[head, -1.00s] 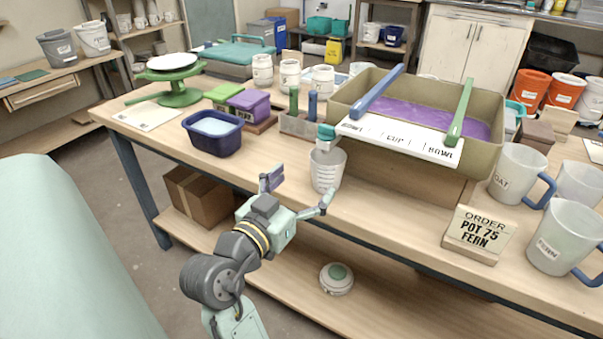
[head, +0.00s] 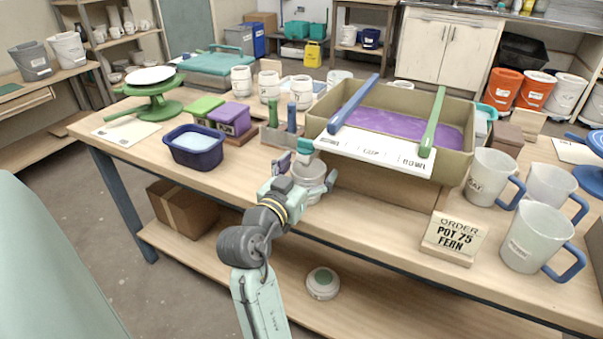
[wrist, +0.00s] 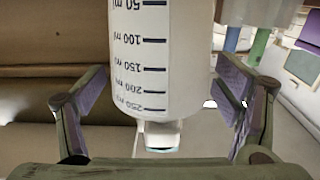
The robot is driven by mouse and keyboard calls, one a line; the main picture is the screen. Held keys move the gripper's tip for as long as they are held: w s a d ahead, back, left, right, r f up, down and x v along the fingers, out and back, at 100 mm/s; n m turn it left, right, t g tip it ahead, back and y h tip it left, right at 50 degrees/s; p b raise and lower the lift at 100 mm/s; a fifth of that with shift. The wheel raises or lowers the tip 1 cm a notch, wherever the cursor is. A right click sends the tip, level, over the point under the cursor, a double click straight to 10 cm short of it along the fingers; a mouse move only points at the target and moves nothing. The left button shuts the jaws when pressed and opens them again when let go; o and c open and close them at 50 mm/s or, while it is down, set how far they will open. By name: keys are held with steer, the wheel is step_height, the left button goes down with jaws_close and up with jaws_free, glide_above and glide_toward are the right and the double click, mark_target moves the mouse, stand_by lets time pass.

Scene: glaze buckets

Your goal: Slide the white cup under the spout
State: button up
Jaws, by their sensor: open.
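The white cup (head: 310,183), with dark millilitre marks, stands upright near the bench's front edge, below the left end of the trough. My gripper (head: 307,172) is open, with one finger on each side of the cup. In the wrist view, the marked cup (wrist: 165,60) fills the middle between the spread fingers of my gripper (wrist: 163,88), with gaps on both sides. The teal-capped spout (head: 303,146) is just above and behind the cup in the head view. My arm and fingers hide part of the cup.
A beige trough (head: 462,163) of purple glaze stands behind to the right, with a white labelled board (head: 375,152) along its front. A navy tub (head: 194,150) is to the left. An order sign (head: 455,236) and large jugs (head: 535,238) stand to the right.

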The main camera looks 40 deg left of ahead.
steer(key=shift+c, duration=0.4)
steer(key=c, duration=1.1)
steer(key=o, duration=1.2)
steer(key=shift+s, duration=0.1)
steer(key=v, duration=1.1)
steer(key=shift+s+d, duration=0.15)
steer(key=shift+s, duration=0.25)
